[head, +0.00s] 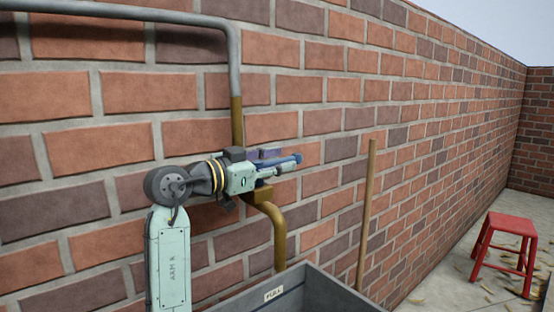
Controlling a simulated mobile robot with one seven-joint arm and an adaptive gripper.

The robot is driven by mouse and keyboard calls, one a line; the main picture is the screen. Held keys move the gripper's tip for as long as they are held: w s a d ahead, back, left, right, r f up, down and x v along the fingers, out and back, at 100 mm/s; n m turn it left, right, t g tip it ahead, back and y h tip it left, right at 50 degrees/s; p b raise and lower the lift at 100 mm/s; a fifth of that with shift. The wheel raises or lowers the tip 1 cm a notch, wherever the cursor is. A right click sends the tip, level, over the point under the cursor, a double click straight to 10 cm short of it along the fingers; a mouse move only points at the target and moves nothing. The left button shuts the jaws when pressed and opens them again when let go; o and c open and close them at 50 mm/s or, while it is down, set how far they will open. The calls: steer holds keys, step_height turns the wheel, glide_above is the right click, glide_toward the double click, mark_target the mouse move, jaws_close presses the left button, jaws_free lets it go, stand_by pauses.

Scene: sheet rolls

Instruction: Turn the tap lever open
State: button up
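The tap hangs on the brick wall under a grey pipe that turns brass (237,118). Its brass spout (279,232) bends down over a grey bin. My gripper (292,164), pale green with dark fingers, is in front of the tap body and points right. A blue bar (284,160) lies along the fingers; it looks like the tap lever, roughly level, but I cannot tell it surely from the finger parts. The tap's valve is mostly hidden behind my gripper. I cannot tell whether the fingers are open or closed on the bar.
A grey bin (315,290) with a "FULL" label stands below the spout. A wooden pole (366,215) leans on the wall right of the tap. A red stool (507,240) stands far right on a floor with scattered shavings.

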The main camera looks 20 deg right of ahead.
jaws_close()
stand_by(0.5)
stand_by(0.4)
